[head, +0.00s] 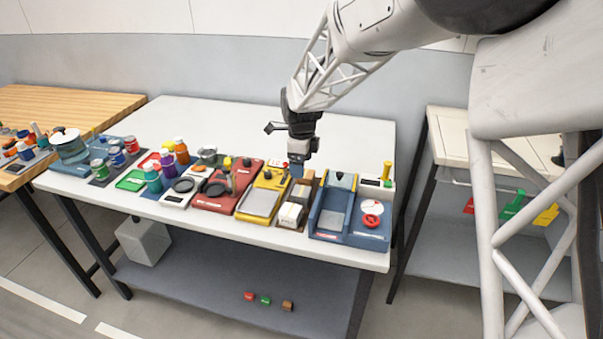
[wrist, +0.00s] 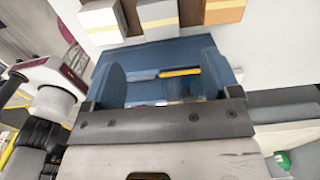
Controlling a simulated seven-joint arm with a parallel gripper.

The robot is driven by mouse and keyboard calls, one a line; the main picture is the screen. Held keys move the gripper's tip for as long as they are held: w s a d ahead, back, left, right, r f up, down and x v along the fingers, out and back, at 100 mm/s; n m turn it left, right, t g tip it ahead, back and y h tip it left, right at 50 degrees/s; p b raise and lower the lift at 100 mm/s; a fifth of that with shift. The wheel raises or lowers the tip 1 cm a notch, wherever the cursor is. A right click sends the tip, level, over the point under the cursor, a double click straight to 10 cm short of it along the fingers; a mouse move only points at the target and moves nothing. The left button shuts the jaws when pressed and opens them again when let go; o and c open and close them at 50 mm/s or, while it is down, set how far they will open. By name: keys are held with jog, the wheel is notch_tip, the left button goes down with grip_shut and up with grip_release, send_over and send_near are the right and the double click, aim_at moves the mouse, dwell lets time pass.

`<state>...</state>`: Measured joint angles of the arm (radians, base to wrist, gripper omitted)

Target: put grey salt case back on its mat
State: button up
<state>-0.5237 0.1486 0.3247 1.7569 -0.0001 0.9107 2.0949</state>
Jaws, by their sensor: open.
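My gripper (head: 297,170) hangs above the back of the long white table, over the brown and yellow trays. I cannot tell whether anything touches the fingers. At the top of the wrist view stand a grey-white box (wrist: 103,24), a second pale box (wrist: 157,18) and an orange box (wrist: 224,10), each with a pale yellow band. I cannot single out the grey salt case or its mat with certainty.
A brown tray (head: 283,222) holds pale boxes. Beside it are a yellow tray (head: 258,203), a red tray (head: 214,204) and a blue tray (head: 331,218). Bottles and jars crowd the left. The white table (head: 220,115) is clear at the back.

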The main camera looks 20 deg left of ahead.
jog(key=shift+r, duration=0.5)
dwell(0.6)
jog(key=s+d+r+n+t, duration=0.1)
jog(key=s+d+r+n, duration=0.45)
jog(key=d, duration=0.65)
jog(key=s+d+r+n, duration=0.3)
jog(key=s+d+r, duration=0.5)
jog(key=d, duration=0.4)
jog(key=s+d+n, duration=0.3)
jog(key=s+d, duration=0.2)
jog(key=s, duration=0.3)
jog(key=s+d+f+n+t, duration=0.1)
jog(key=s+d+n, duration=0.2)
jog(key=s+d, duration=0.2)
jog(key=s+d+f+n, duration=0.1)
jog(key=s+d+n, duration=0.2)
jog(key=s, duration=0.7)
jog(key=shift+s+d+t, duration=0.3)
jog(key=shift+s+d, duration=0.1)
jog(key=shift+d, duration=0.6)
jog(key=shift+f, duration=0.1)
